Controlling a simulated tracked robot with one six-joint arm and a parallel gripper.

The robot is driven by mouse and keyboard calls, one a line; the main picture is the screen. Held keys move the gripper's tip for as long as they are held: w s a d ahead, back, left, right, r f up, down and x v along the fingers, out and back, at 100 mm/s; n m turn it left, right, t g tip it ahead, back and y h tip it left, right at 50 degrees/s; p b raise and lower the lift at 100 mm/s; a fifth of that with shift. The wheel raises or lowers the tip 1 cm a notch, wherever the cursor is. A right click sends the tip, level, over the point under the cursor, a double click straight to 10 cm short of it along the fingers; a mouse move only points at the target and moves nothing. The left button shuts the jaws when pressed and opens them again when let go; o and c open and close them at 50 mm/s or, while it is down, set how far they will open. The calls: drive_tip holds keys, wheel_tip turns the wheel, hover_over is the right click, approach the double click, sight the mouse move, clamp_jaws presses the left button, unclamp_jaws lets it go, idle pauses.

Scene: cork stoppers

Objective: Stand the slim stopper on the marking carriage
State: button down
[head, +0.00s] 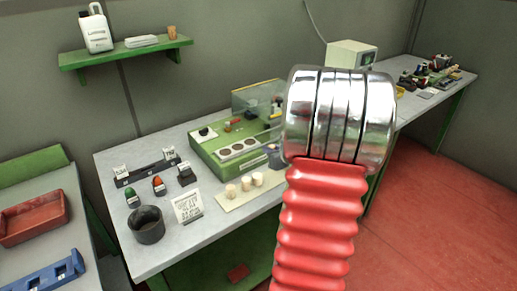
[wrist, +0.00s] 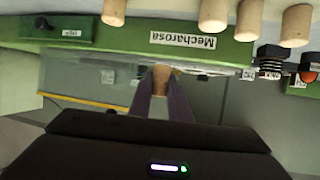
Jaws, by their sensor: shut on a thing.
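In the wrist view my gripper (wrist: 161,92) is shut on a cork stopper (wrist: 161,76), which sticks out between the fingertips. The wrist picture is upside down, as the label lettering shows. The held stopper looks narrow, but its full length is partly hidden by the fingers. In the head view my arm covers part of the bench, and I cannot make out the gripper there. A green machine (head: 212,166) with a clear cover (head: 257,97) stands on the bench. A white plate with round spots (head: 238,149) is on it; I cannot tell which part is the marking carriage.
Cork stoppers (head: 245,184) stand on a pale board (head: 228,206) before the machine; several show in the wrist view (wrist: 247,20). A sign card (head: 187,207), dark cup (head: 147,224), stamps (head: 158,186) and a black rail (head: 146,173) fill the bench's left. A shelf (head: 125,54) hangs behind.

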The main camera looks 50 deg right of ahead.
drive_tip(key=w+a+r, duration=0.1)
drive_tip(key=w+r, duration=0.3)
drive_tip(key=w, duration=0.3)
drive_tip(key=w+a+r, duration=0.1)
drive_tip(key=w+r, duration=0.4)
drive_tip(key=w, duration=0.2)
drive_tip(key=shift+a, duration=0.3)
drive_tip(key=shift+w, duration=0.1)
hover_over(238, 147)
drive_tip(key=shift+w+f, duration=0.1)
drive_tip(key=shift+f, duration=3.05)
drive_tip(key=shift+f, duration=1.9)
